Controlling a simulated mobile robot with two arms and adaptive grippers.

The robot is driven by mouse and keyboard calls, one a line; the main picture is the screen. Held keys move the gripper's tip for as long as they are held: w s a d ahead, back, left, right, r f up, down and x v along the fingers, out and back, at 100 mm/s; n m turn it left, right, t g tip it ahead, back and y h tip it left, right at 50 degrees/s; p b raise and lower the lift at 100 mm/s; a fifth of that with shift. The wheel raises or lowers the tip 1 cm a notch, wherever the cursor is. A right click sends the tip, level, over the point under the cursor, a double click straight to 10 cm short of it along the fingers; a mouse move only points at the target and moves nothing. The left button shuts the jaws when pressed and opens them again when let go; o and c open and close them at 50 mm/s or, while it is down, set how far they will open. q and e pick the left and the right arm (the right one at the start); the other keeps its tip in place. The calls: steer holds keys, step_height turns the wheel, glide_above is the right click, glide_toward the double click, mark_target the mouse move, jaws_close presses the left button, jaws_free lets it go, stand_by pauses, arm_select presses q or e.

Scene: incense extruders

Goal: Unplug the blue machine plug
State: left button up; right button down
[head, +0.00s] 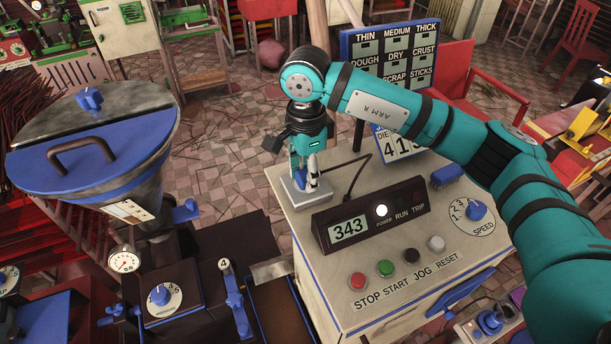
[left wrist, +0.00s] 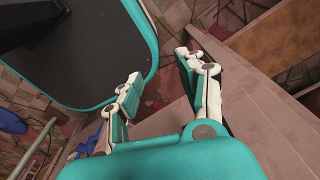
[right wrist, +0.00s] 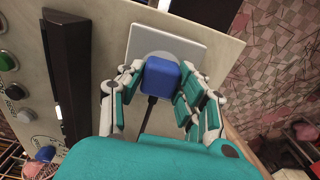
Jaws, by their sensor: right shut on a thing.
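The blue plug (right wrist: 160,78) is a small rounded block with a dark cable (right wrist: 149,109) running from it. It is in front of the round recess of a pale square socket plate (right wrist: 185,48) on the console top. I cannot tell whether the plug is fully seated. The plate also shows in the head view (head: 291,196). My right gripper (head: 306,176) points down over the plate, its fingers on both sides of the plug, shut on it. In the right wrist view the fingers (right wrist: 157,84) flank the plug. My left gripper (left wrist: 160,72) is open and empty, outside the head view.
The console has a dark display panel (head: 371,215) reading 343, a row of buttons (head: 385,268) and a speed knob (head: 476,210). A blue-lidded hopper (head: 95,140) stands at left. A menu board (head: 390,55) stands behind. A table edge is near my left gripper.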

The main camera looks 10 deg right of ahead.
steer(key=shift+r, duration=0.15)
steer(key=shift+r+p, duration=1)
steer(key=shift+r, duration=1.9)
steer(key=shift+s+f, duration=0.1)
